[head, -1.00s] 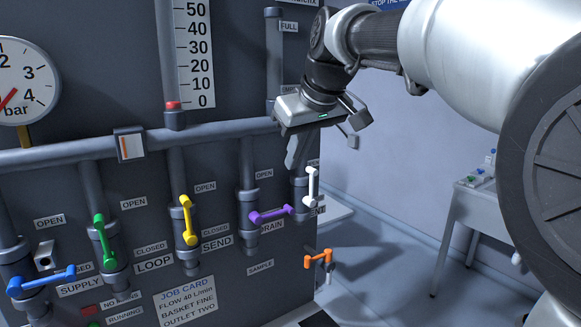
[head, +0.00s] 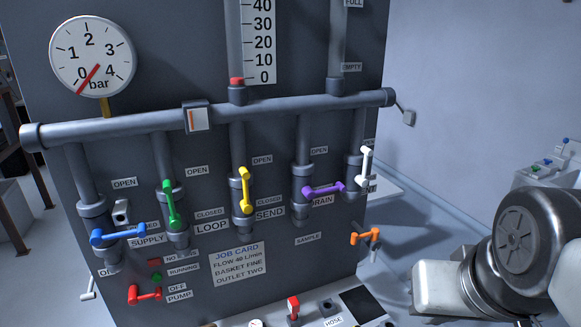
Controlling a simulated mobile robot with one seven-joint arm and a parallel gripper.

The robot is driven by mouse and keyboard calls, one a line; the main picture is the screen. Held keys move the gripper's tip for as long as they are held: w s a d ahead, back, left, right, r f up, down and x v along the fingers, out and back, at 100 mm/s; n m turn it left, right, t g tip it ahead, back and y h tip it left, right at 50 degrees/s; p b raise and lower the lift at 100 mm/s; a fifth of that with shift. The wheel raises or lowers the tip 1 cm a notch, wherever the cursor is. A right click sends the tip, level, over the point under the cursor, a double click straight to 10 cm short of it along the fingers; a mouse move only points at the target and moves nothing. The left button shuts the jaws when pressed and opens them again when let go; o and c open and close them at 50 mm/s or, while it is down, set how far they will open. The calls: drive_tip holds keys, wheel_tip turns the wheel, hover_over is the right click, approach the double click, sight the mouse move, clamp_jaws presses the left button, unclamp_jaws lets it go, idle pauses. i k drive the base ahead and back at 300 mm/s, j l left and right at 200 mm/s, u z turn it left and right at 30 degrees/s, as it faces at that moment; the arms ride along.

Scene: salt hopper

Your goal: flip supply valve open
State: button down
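The supply valve's blue handle (head: 118,234) is on the panel at the lower left, above the SUPPLY label (head: 147,241). The handle lies nearly level across its vertical pipe, pointing right and partly covering a label ending in "ED". The OPEN label (head: 124,183) is higher, beside the pipe. My gripper is not in view; only links of my arm show at the lower right, well away from the blue handle.
Other handles line the panel: green (head: 171,205), yellow (head: 245,190), purple (head: 323,190), white (head: 366,167) and orange (head: 365,237). A red pump handle (head: 146,294) is below supply. A grey bracket (head: 121,212) sits just above the blue handle. The gauge (head: 93,56) reads near 0.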

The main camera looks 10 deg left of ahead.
sight(97, 237)
drive_tip(key=u, duration=1.9)
